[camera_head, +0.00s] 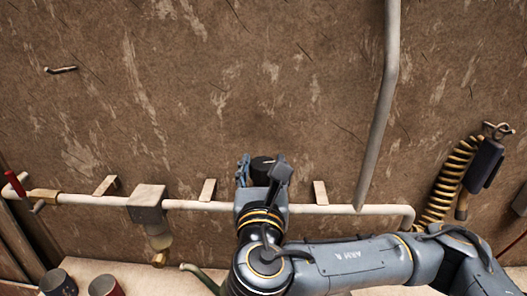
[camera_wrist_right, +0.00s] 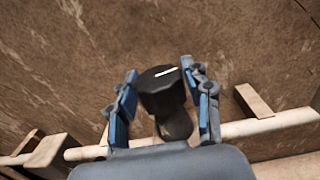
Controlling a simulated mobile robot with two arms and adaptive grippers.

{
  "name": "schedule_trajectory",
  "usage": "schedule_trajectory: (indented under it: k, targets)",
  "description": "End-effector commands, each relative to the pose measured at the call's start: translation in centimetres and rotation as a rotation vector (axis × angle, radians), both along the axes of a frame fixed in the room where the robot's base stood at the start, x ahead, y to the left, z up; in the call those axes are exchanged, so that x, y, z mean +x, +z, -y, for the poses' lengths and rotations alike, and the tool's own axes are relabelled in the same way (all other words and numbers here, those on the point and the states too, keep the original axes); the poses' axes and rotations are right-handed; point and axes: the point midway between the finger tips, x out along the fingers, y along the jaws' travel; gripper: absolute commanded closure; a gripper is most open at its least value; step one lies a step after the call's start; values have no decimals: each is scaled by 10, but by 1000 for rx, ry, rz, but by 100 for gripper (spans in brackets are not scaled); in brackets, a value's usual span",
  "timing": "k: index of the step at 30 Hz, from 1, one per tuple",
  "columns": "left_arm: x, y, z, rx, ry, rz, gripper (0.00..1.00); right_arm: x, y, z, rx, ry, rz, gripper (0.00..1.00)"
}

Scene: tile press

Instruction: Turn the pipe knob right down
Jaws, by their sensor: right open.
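The pipe knob is a black faceted knob (camera_wrist_right: 162,90) with a white line on it, on a short stem at the pipe. In the right wrist view it sits between the two blue-padded fingers of my right gripper (camera_wrist_right: 164,98), with a gap visible on the left side and little gap on the right. The white line points to the right and slightly up. In the head view the knob (camera_head: 262,163) shows between the fingers of my right gripper (camera_head: 264,170), which is open around it. My left gripper is not in view.
A pale horizontal pipe (camera_head: 335,209) runs along the brown wall (camera_head: 280,80), held by brackets. A box fitting (camera_head: 147,203) is to the left and a red-handled valve (camera_head: 14,183) at the far left. A coiled yellow hose (camera_head: 452,180) hangs at right. Cans (camera_head: 58,284) stand at lower left.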

Motion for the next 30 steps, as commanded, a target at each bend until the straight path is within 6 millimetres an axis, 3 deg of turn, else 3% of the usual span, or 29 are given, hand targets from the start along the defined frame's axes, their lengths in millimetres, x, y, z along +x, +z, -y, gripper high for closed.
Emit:
schedule_trajectory:
  k: [6, 18, 24, 30]
  targets:
    - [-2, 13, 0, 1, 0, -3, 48, 28, 1, 0, -1, -2, -1, 50]
    - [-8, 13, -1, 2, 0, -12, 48, 35, -1, 0, 0, 1, -1, 50]
    - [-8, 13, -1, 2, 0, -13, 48, 34, -1, 0, 0, 1, -1, 91]
    - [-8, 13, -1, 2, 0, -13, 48, 34, -1, -1, 0, 2, -1, 100]
